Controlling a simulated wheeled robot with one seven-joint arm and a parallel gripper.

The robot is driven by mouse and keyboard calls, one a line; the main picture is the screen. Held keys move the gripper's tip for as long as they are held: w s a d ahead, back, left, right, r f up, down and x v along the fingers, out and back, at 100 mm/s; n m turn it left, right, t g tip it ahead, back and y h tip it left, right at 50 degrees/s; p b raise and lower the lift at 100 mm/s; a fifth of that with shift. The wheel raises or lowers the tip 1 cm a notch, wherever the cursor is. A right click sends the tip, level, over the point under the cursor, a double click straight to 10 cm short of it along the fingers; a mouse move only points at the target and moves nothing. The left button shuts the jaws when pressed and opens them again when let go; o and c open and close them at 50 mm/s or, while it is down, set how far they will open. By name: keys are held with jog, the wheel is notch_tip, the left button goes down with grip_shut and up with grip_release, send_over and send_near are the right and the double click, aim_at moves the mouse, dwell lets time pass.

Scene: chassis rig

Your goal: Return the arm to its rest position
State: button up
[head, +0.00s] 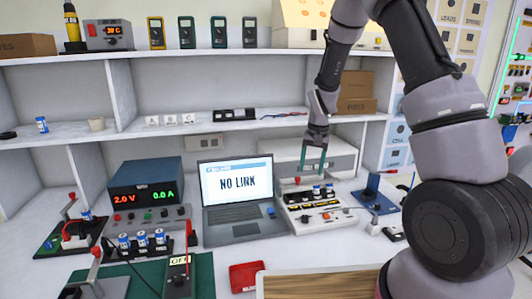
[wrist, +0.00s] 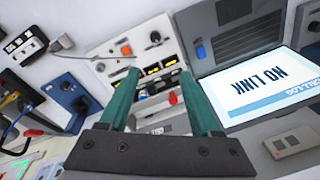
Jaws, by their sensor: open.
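My arm reaches in from the right side of the head view. My gripper (head: 313,165) points down with two teal fingers, above a small instrument board (head: 318,217) with knobs and blue-and-white cells. In the wrist view my gripper (wrist: 160,76) has its fingers spread apart with nothing between them. The board (wrist: 155,62) shows beyond and between the fingertips, apart from them.
A laptop (head: 237,192) reading "NO LINK" stands left of the board. A power supply (head: 147,187) stands further left. A blue fixture (head: 374,195) is on the right. A grey instrument (head: 345,157) and shelves (head: 205,57) stand behind. A red tray (head: 247,276) lies in front.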

jog(key=s+d+r+t, duration=0.1)
jog(key=s+r, duration=0.2)
jog(key=r, duration=0.4)
jog(key=s+d+r+t+y, duration=0.1)
jog(key=s+r, duration=0.3)
jog(key=r, duration=0.3)
jog(key=s+d+r+t, duration=0.1)
jog(key=s+r, duration=0.2)
jog(key=r, duration=0.5)
jog(key=s+d+r+t, duration=0.1)
jog(key=s+r, duration=0.3)
jog(key=s, duration=0.4)
jog(key=s+d+r+t, duration=0.1)
jog(key=s+r, duration=0.3)
jog(key=s, duration=0.4)
jog(key=shift+s+r+m+t, duration=0.2)
jog(key=shift+s+m+t, duration=0.15)
jog(key=shift+t, duration=0.25)
